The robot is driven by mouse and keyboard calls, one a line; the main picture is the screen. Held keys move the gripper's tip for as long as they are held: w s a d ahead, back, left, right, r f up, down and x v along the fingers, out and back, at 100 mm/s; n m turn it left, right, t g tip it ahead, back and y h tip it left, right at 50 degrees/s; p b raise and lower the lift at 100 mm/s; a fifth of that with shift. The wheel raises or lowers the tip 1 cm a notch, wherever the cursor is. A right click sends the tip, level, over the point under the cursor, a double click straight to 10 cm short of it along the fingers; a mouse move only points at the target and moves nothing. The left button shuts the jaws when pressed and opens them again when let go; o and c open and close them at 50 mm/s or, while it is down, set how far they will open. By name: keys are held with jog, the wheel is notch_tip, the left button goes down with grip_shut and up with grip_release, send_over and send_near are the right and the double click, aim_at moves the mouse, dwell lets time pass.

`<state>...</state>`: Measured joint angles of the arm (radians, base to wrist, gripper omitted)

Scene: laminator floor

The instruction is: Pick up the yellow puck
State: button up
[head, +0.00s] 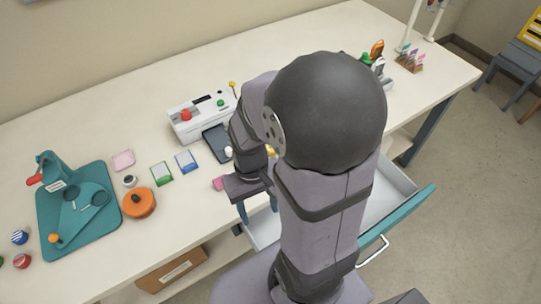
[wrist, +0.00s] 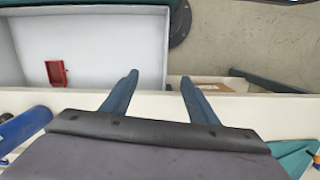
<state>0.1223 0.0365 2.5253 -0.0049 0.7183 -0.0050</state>
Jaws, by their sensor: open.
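I cannot make out a yellow puck for certain. A small yellow patch (head: 270,151) shows beside my arm in the head view, mostly hidden by it, and I cannot tell what it is. My gripper (head: 258,208) is open over the front edge of the table, by the open drawer, fingers pointing down. In the wrist view my gripper (wrist: 157,80) has its two fingers apart with nothing between them. No yellow puck shows in the wrist view.
The open drawer (head: 405,205) has a teal front; a red object (wrist: 57,72) lies inside. On the table (head: 75,135) stand a teal press (head: 48,215), an orange round pot (head: 138,203), a white machine (head: 200,117), and blue-white (head: 19,237) and red (head: 22,261) round pieces.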

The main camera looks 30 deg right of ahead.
jog(key=shift+m+h, duration=0.4)
jog(key=shift+h, duration=0.4)
jog(key=w+d+f+b, duration=0.3)
jog(key=w+d+f, duration=0.4)
jog(key=shift+w+d+f, duration=0.25)
jog(key=shift+d, duration=0.05)
jog(key=w+d, duration=0.1)
jog(key=w, duration=0.1)
jog(key=w+d+r+m, duration=0.1)
jog(key=w+d+m+t+h, duration=0.1)
jog(key=w, duration=0.1)
jog(key=shift+w+d+r, duration=0.15)
jog(key=shift+w+d, duration=0.15)
jog(key=w+d+r+m+t+h, duration=0.2)
jog(key=w+d+r+m+t, duration=0.15)
jog(key=w+m, duration=0.5)
jog(key=shift+m+g, duration=0.45)
jog(key=shift+m, duration=0.1)
jog(key=shift+s+a+f+p+x, duration=0.1)
jog(key=shift+s+p+x, duration=0.2)
jog(key=shift+x, duration=0.85)
jog(key=shift+s+a+f+p+x, duration=0.15)
jog(key=shift+p+x, duration=0.25)
jog(key=shift+x, duration=0.75)
jog(key=shift+s+a+p+x, duration=0.1)
jog(key=shift+s+p+x, duration=0.25)
jog(key=shift+x, duration=0.8)
jog(key=c, duration=1.1)
